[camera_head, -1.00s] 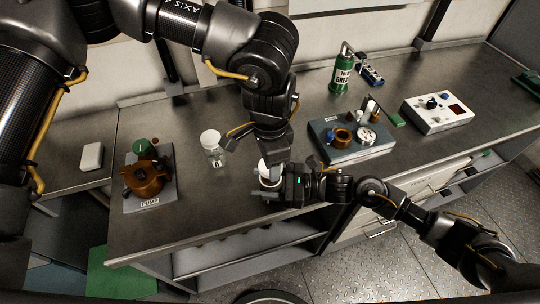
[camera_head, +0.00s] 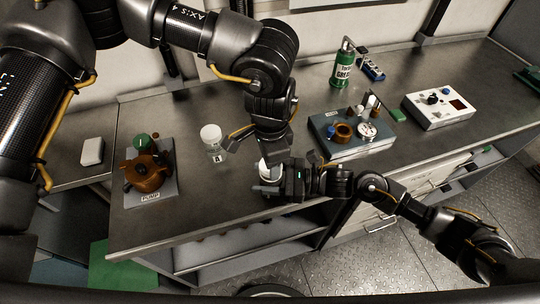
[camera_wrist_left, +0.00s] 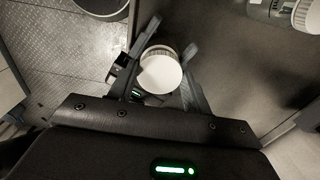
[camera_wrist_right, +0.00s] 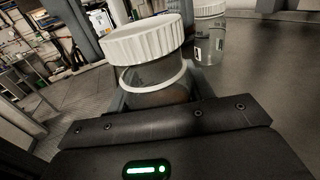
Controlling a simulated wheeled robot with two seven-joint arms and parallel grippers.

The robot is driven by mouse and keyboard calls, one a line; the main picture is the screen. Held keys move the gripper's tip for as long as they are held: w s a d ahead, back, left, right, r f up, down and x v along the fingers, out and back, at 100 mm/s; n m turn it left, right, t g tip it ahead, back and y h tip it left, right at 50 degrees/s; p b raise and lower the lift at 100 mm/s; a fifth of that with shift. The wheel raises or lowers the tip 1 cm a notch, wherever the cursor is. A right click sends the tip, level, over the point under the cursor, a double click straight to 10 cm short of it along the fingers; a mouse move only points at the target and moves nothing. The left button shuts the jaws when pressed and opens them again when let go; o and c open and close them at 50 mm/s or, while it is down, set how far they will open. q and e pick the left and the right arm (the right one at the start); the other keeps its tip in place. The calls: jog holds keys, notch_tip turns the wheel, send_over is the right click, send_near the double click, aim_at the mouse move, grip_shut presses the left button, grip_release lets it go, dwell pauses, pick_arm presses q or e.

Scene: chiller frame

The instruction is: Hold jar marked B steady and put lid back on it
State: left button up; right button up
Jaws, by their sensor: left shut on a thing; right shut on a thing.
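A clear jar (camera_wrist_right: 155,84) stands at the front edge of the workbench. My right gripper (camera_head: 268,189) is shut on it from the right side. Its letter is hidden. A white ribbed lid (camera_wrist_right: 143,41) is over the jar's mouth, above a white ring on the neck. I cannot tell whether it is seated. My left gripper (camera_wrist_left: 160,78) comes from above and is shut on the lid, which also shows in the left wrist view (camera_wrist_left: 159,71). In the head view the fingers and lid partly hide the jar.
A capped jar marked A (camera_head: 212,140) stands close by, behind and left. A pump (camera_head: 148,172) on a plate is at the left. A component board (camera_head: 350,138), a green grease can (camera_head: 342,66) and a white control box (camera_head: 437,108) stand to the right.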

pick_arm(q)
jog(key=shift+f, duration=0.55)
dwell(0.5)
